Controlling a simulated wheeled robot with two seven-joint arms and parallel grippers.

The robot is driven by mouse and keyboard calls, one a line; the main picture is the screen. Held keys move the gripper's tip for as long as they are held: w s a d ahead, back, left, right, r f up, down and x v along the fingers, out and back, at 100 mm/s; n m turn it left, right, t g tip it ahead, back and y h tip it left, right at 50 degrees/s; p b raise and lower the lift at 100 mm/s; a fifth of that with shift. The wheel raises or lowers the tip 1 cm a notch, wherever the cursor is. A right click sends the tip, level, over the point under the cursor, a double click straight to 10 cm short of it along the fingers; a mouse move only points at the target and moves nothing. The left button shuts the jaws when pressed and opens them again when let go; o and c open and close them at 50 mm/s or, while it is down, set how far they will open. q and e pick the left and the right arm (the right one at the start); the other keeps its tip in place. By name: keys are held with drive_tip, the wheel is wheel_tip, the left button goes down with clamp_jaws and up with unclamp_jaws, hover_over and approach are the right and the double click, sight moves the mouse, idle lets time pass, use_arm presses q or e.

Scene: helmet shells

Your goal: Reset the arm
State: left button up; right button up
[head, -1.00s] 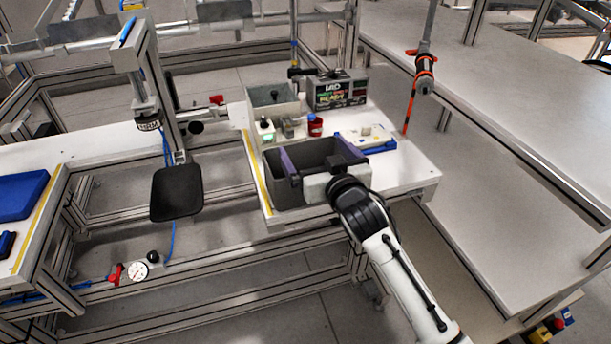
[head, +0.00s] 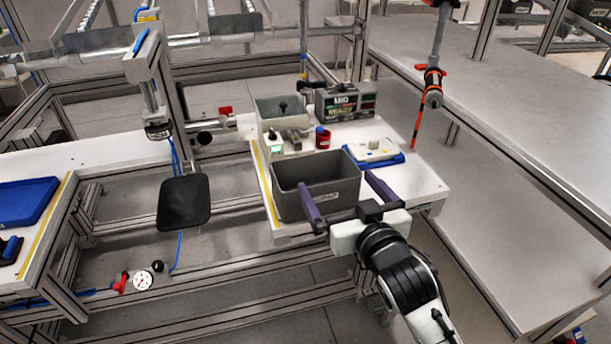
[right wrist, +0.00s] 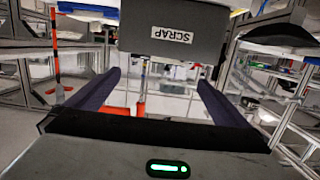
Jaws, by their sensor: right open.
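My right gripper (head: 340,192) is open in the head view, with its two purple fingers spread apart. It is at the front of the grey scrap bin (head: 287,203), on the near side of the white table. In the right wrist view the fingers (right wrist: 152,92) have nothing between them, and the bin's wall with its SCRAP label (right wrist: 174,50) is beyond them. The bin looks empty from what shows of its inside. My left gripper is not in view.
A tool (head: 432,82) hangs at the right. A black plate (head: 184,203) is left of the table.

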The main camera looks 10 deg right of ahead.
drive_tip(key=s+a+f+g+y, duration=0.1)
drive_tip(key=s+f+g, duration=0.3)
drive_tip(key=s+f, duration=0.8)
drive_tip(key=s+a+f+n+g, duration=0.1)
drive_tip(key=s+f+g, duration=0.2)
drive_tip(key=s+f, duration=1)
wheel_tip(320, 180, down, 6)
drive_tip(key=shift+s+f+n+g+y, duration=0.1)
drive_tip(key=shift+s+n+g+y, duration=0.1)
drive_tip(key=shift+n+g+y, duration=0.15)
drive_tip(key=shift+a, duration=0.1)
